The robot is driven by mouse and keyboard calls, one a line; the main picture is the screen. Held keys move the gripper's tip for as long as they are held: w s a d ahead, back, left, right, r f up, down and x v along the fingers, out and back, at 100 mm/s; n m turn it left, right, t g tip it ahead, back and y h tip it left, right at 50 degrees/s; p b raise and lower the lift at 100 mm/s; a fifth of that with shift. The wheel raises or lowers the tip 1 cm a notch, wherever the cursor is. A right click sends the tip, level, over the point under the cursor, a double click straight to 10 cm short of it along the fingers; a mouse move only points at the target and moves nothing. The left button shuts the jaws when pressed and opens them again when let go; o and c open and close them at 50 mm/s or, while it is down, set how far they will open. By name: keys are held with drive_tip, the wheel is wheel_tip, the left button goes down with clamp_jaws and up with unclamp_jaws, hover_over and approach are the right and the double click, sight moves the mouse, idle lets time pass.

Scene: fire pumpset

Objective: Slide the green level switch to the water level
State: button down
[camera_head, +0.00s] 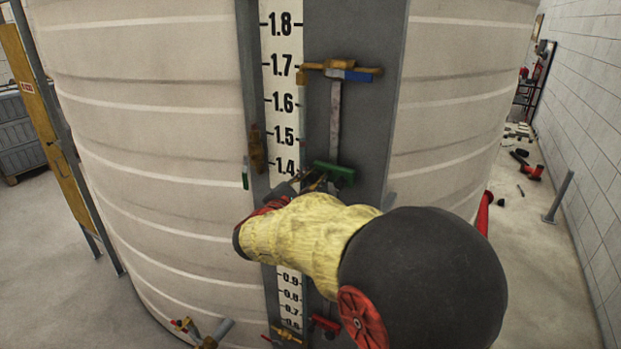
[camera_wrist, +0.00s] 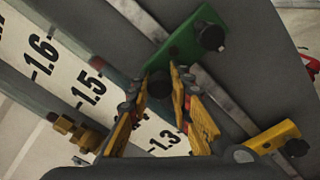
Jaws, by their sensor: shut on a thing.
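The green level switch (camera_head: 335,172) sits on a vertical rod beside the scale, near the 1.4 mark. It also shows at the top of the wrist view (camera_wrist: 187,48), with a dark round knob at one end. My arm hides part of the scale below 1.4. The white level scale (camera_head: 284,102) has black numbers. A water level is hard to make out; a small red mark (camera_wrist: 97,63) shows near 1.5.
A brass bracket with a blue handle (camera_head: 350,75) is at the rod's top, near 1.7. A brass fitting (camera_head: 257,148) is left of the scale. A red-handled valve (camera_head: 325,324) is low down. The large tank (camera_head: 150,110) stands behind; floor at right has loose items.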

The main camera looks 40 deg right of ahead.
wheel_tip(320, 180, up, 9)
drive_tip(key=shift+f+p, duration=0.1)
drive_tip(key=shift+p, duration=0.85)
drive_tip(key=c, duration=1.6)
unclamp_jaws()
drive_tip(key=shift+f, duration=0.1)
drive_tip(key=v, duration=1.2)
